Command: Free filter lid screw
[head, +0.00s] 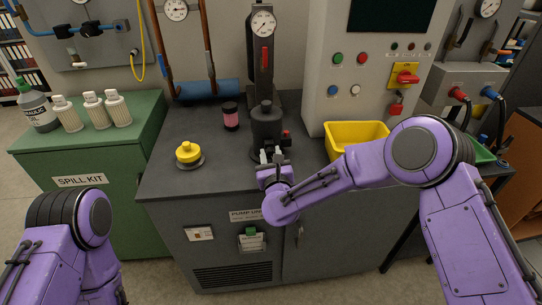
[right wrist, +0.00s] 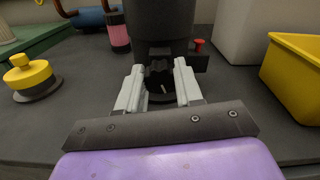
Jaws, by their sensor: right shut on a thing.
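The dark filter housing (head: 266,125) stands upright at the front of the pump unit in the head view, and its lower body fills the top middle of the right wrist view (right wrist: 160,20). A black lobed screw knob (right wrist: 158,78) sits low on its front side. My right gripper (head: 272,157) reaches the housing from the front. In the right wrist view its two pale fingers (right wrist: 159,88) are on either side of the knob, shut on it. The fingers partly hide the knob's sides. My left arm shows at the lower left of the head view, but its gripper is out of frame.
A small red knob (head: 287,134) sits right of the housing. A yellow-capped round part (head: 188,153) and a jar with pink contents (head: 231,116) stand left. A yellow bin (head: 356,133) stands right, partly behind my right arm. The front left of the grey top (head: 215,180) is clear.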

